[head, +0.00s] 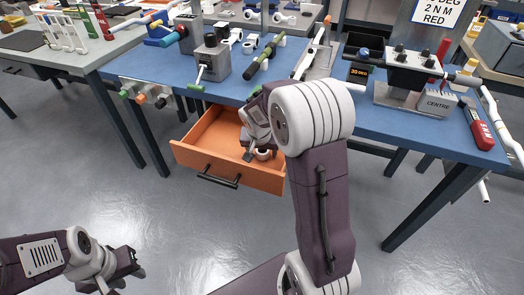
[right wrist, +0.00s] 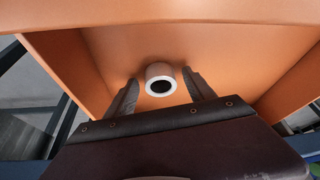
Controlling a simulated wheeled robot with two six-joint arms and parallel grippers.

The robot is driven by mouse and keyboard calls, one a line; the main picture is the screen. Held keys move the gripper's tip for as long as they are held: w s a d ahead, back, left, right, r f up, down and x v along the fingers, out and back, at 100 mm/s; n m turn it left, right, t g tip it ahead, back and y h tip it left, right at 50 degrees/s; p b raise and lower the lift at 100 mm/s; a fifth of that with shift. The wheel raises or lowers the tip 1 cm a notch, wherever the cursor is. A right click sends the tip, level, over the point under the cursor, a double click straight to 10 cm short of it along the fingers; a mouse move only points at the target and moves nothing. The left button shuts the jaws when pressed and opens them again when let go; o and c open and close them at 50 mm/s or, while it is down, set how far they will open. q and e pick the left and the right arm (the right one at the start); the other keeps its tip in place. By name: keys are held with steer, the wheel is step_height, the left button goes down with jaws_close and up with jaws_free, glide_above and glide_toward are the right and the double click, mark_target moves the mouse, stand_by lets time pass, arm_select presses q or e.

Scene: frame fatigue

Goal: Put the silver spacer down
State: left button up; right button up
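The silver spacer (right wrist: 160,80), a short pale ring with a dark bore, is in the orange drawer (head: 190,157), apparently on its floor. It also shows in the head view (head: 264,154) beside my right gripper's fingers. My right gripper (right wrist: 161,78) reaches down into the drawer and is open. Its two dark fingers stand on either side of the spacer, with a small gap showing on each side. My left gripper (head: 134,264) is low at the left, over the floor and away from the bench; its finger gap is not clear.
The drawer is pulled out under the blue bench (head: 235,95), and its walls surround my right gripper. The bench top holds a grey fixture (head: 213,60), a green-handled tool (head: 264,58) and a control unit (head: 410,75). The grey floor in front is clear.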

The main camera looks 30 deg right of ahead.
steer(key=shift+r+p, duration=0.35)
steer(key=shift+r, duration=0.05)
steer(key=p+v, duration=0.3)
steer(key=v, duration=0.8)
steer(key=shift+s+r+p, duration=0.15)
steer(key=shift+r+p, duration=0.15)
steer(key=shift+p, duration=0.05)
steer(key=shift+f, duration=0.1)
